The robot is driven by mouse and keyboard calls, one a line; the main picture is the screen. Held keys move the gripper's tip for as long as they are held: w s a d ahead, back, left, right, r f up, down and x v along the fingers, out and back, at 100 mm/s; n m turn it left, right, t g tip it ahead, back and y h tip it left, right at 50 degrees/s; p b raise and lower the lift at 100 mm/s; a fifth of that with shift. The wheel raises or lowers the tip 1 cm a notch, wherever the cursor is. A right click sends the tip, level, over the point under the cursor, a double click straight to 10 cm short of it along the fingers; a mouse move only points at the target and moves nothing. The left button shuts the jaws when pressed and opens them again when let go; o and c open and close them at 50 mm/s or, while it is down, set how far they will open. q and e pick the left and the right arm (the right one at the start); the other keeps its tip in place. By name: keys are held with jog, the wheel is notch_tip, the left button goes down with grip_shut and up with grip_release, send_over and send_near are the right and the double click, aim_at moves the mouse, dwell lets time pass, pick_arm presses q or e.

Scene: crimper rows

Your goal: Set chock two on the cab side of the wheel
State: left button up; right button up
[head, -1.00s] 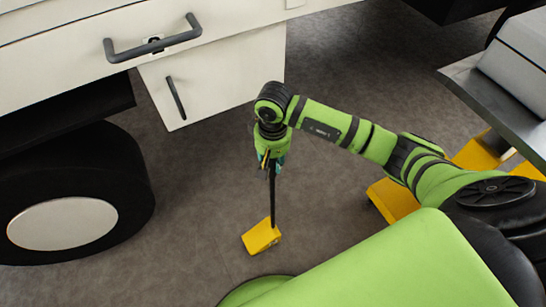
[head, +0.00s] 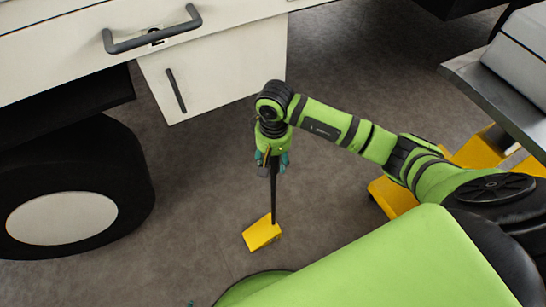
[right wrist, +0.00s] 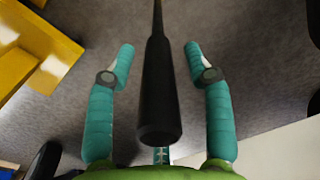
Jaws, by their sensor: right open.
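The yellow chock (head: 262,234) stands on the floor to the right of the wheel, well apart from it. Its long black handle (head: 273,190) rises from it and also shows in the right wrist view (right wrist: 160,95). My right gripper (head: 271,162) is at the upper end of the handle. In the right wrist view its teal fingers (right wrist: 160,60) are open, one on each side of the handle, with gaps. The black wheel (head: 125,180) with a pale hub is at the left. A teal bit at the bottom edge may be my left gripper (head: 190,303); its state is hidden.
The white truck body (head: 80,45), with a dark handle and a lower white box (head: 225,70), is above the wheel. A grey-topped cart (head: 495,95) and yellow parts (head: 393,197) stand at the right. The floor between wheel and chock is clear.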

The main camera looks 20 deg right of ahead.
notch_tip(320, 180, up, 12)
jog(key=shift+d+f, duration=0.1)
pick_arm(q)
jog(key=shift+w+r, duration=0.1)
jog(key=shift+w, duration=0.3)
